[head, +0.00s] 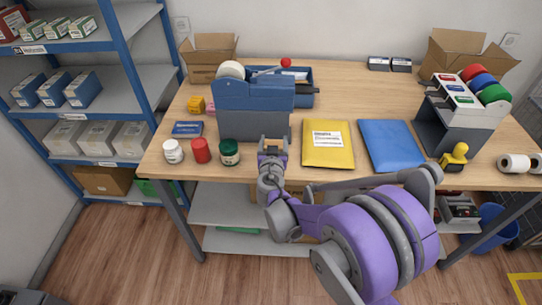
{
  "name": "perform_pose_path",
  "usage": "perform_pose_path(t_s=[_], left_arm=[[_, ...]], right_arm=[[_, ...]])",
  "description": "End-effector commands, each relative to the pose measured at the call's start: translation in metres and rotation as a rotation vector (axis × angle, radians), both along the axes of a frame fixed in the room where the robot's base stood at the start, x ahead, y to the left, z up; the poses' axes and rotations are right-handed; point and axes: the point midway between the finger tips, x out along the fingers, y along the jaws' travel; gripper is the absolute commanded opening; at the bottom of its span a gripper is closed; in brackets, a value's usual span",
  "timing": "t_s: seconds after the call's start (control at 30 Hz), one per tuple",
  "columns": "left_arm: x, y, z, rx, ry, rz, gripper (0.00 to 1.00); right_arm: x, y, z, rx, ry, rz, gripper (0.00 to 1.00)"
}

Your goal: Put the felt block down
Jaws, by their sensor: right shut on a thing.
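My right gripper (273,146) is over the near edge of the wooden counter (350,85), just in front of the tall blue-grey holder. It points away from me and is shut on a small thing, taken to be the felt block. The block is mostly hidden by the fingers and wrist, so its shape and colour cannot be made out. I cannot tell whether it touches the counter. My left gripper is out of view.
The blue-grey holder (250,108) stands right behind the gripper. A green-black jar (230,153), red jar (201,150) and white jar (173,151) are left. A yellow envelope (327,144) and blue envelope (391,146) lie right. Bare counter shows behind the envelopes.

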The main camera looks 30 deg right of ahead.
Motion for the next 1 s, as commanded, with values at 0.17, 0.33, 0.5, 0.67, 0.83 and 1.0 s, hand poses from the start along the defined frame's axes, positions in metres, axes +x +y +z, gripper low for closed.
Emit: perform_pose_path(t_s=[0.17,0.33,0.5,0.67,0.83,1.0], left_arm=[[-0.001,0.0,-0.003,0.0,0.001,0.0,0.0],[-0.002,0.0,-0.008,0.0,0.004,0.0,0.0],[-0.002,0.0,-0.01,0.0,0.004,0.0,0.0],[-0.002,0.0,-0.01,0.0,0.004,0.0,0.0],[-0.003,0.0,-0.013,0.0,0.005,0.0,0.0],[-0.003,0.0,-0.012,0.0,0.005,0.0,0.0]], right_arm=[[0.0,0.0,-0.015,0.0,0.0,0.0,0.18],[0.0,0.0,-0.038,0.0,0.0,0.001,0.18],[0.0,0.0,-0.049,0.0,0.0,0.001,0.18],[0.0,0.0,-0.048,0.0,0.0,0.001,0.18],[0.0,0.0,-0.052,0.0,0.0,0.001,0.78],[0.0,0.0,-0.052,0.0,0.0,0.001,1.0]])
